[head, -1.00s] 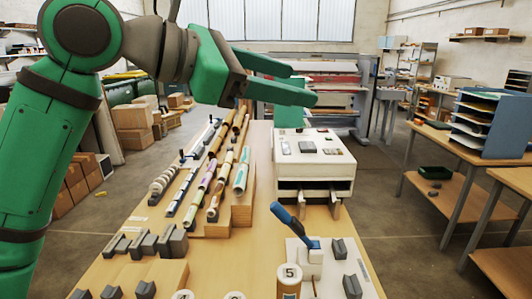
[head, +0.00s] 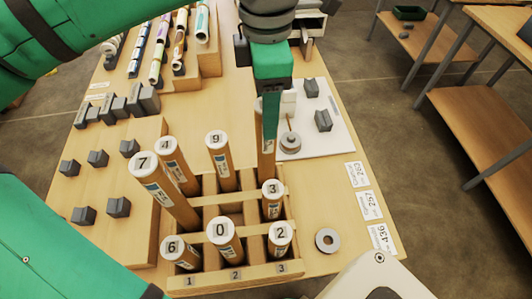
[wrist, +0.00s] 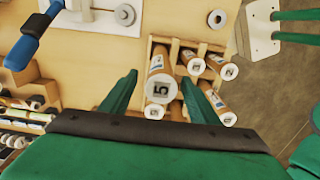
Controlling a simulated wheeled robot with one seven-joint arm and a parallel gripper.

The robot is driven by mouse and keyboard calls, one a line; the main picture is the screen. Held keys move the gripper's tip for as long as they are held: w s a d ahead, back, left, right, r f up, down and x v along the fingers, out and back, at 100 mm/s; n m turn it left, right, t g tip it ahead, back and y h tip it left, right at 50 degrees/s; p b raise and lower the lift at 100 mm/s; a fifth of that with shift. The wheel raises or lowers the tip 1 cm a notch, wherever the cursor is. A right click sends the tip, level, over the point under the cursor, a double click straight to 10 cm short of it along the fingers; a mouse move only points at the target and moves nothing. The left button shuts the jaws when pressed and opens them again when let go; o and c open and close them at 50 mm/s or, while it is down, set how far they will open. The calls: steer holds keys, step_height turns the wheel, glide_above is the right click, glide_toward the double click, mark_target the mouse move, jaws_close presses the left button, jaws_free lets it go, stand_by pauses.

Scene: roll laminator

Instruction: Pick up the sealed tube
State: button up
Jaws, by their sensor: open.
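Several brown cardboard tubes with white numbered caps stand in a wooden rack (head: 236,274). In the head view I read tube 7 (head: 160,190), tube 4 (head: 178,165), tube 9 (head: 222,160), tube 3 (head: 272,198), tube 0 (head: 222,238), tube 6 (head: 182,252) and tube 2 (head: 279,240). Which one is the sealed tube, I cannot tell. My gripper (head: 270,105) points down at the rack's far right corner, open. In the wrist view, tube 5 (wrist: 160,85) shows between the two spread fingers; its cap is hidden behind my gripper in the head view.
A grey washer (head: 327,240) lies beside the rack. Grey blocks (head: 98,158) sit at left. Paper rolls (head: 160,45) lie farther back.

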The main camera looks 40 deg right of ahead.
glide_above(266, 157)
steer(key=w+d, duration=0.2)
steer(key=shift+f, duration=3.1)
steer(key=shift+s+a, duration=0.2)
steer(key=shift+a, duration=0.05)
steer(key=shift+c, duration=0.4)
jaws_close()
